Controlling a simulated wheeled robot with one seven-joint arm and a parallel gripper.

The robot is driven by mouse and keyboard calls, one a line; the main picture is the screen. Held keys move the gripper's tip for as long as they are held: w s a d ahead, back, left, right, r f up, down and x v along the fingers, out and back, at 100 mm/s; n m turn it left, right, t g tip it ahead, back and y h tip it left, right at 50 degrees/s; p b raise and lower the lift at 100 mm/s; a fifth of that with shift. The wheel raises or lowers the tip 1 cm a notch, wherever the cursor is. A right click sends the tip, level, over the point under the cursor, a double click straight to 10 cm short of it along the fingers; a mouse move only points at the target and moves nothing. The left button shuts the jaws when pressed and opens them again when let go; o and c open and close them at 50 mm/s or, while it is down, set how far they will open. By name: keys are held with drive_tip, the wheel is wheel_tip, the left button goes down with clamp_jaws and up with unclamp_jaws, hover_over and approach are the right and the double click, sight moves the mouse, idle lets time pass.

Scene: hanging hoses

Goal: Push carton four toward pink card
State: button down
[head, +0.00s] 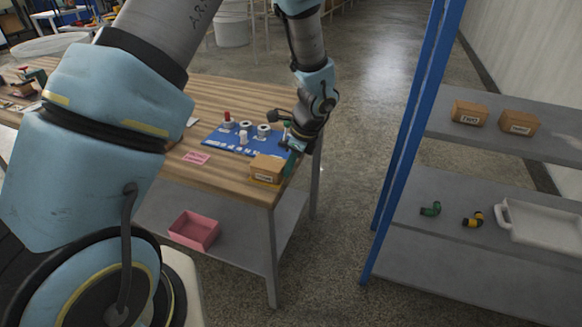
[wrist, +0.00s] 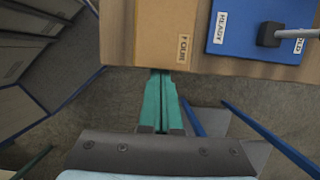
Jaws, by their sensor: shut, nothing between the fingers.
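Carton four (head: 268,166) is a small brown box with a white label, standing near the right edge of the wooden table. In the wrist view the carton (wrist: 160,30) shows a label partly readable as "OUR". The pink card (head: 196,158) lies flat on the table, to the left of the carton and apart from it. My gripper (head: 290,163) is at the table's right edge, on the carton's right side. Its green fingers (wrist: 161,74) are closed together, empty, with tips at the carton's near edge. I cannot tell whether they touch it.
A blue board (head: 240,138) with several fittings lies behind the carton. A pink bin (head: 194,231) sits on the lower shelf. A blue-posted rack at right holds two cartons (head: 470,112), pipe elbows (head: 430,209) and a white tray (head: 540,222). Tabletop between carton and card looks clear.

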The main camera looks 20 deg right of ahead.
drive_tip(key=w+a+p, duration=0.1)
drive_tip(key=w+a, duration=0.7)
drive_tip(key=shift+w+a, duration=0.15)
drive_tip(key=shift+a, duration=0.25)
